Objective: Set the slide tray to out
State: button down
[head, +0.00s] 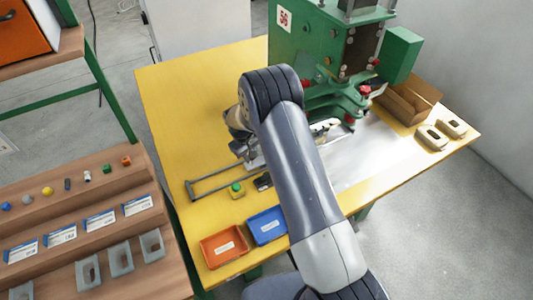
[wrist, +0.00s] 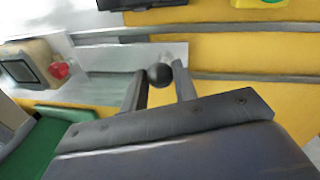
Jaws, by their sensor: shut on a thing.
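The slide tray (wrist: 112,58) shows in the wrist view as a flat grey metal plate lying between two straight rails. A round black knob (wrist: 160,75) stands at its right end. My gripper (wrist: 161,84) is shut on this knob, one finger on each side. In the head view the rails (head: 215,181) stick out to the left of the green press (head: 310,45) over the yellow table. There my arm hides most of the tray, the knob and the fingertips.
An orange bin (head: 224,246) and a blue bin (head: 268,226) stand at the table's front edge. A green button on a yellow box (head: 237,190) sits close to the rails. A cardboard box (head: 409,100) stands right of the press. The table left of the rails is clear.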

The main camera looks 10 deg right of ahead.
jog(key=s+a+b, duration=0.2)
jog(key=a, duration=0.4)
jog(key=s+a+b, duration=0.2)
jog(key=a, duration=0.4)
jog(key=s+a+b, duration=0.2)
jog(key=a, duration=0.4)
jog(key=shift+a, duration=0.3)
jog(key=shift+s+a, duration=0.15)
jog(key=shift+a, duration=0.4)
jog(key=shift+a+r, duration=0.1)
jog(key=c, duration=1.1)
grip_release()
jog(key=r, duration=0.3)
jog(key=a+r, duration=0.1)
jog(key=r, duration=0.3)
jog(key=s+a+r+b, duration=0.1)
jog(key=r, duration=0.2)
jog(key=shift+r, duration=0.25)
jog(key=shift+d, duration=0.1)
